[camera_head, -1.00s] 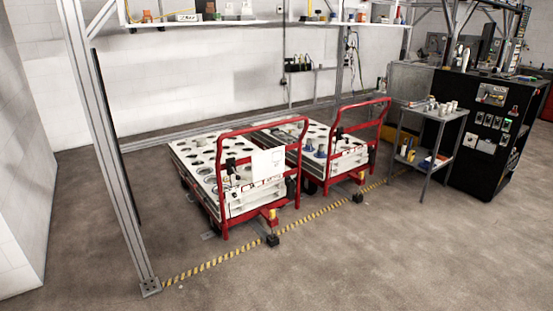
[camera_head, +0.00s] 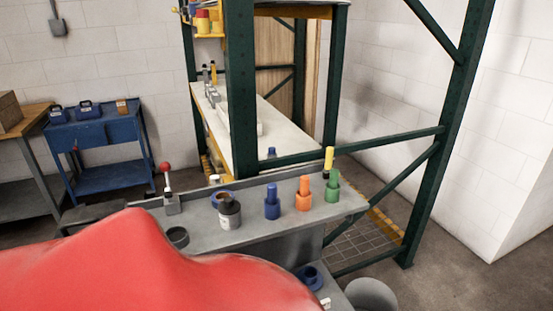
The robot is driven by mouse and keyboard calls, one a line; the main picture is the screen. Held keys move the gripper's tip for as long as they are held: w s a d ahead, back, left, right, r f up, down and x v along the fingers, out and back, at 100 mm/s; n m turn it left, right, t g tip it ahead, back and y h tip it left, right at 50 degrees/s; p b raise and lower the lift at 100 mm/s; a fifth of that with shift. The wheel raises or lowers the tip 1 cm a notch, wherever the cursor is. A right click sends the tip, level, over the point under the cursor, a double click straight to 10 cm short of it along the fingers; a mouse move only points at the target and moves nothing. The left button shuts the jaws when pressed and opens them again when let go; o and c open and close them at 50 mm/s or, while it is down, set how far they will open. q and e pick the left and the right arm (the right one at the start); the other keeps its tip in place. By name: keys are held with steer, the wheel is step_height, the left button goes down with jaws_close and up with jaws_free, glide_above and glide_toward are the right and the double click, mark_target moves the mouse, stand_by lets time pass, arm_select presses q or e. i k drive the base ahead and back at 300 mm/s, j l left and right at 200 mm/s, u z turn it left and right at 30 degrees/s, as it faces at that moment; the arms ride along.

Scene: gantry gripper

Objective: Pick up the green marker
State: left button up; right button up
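A green marker-like piece (camera_head: 332,188) stands upright near the right end of a grey ledge (camera_head: 345,206). It has a narrower top and a wider round base; I cannot tell whether marker and base are separate. A yellow piece with a dark lower part (camera_head: 328,160) stands upright just behind it, partly hidden by it. An orange piece (camera_head: 304,194) and a blue piece (camera_head: 272,202) of similar shape stand in a row to its left. Neither of my grippers is in view.
A large smooth red surface (camera_head: 130,270) fills the lower left foreground. A blue cart (camera_head: 95,145) stands far left.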

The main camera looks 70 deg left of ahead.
mark_target(334, 174)
steer(key=u, duration=1.7)
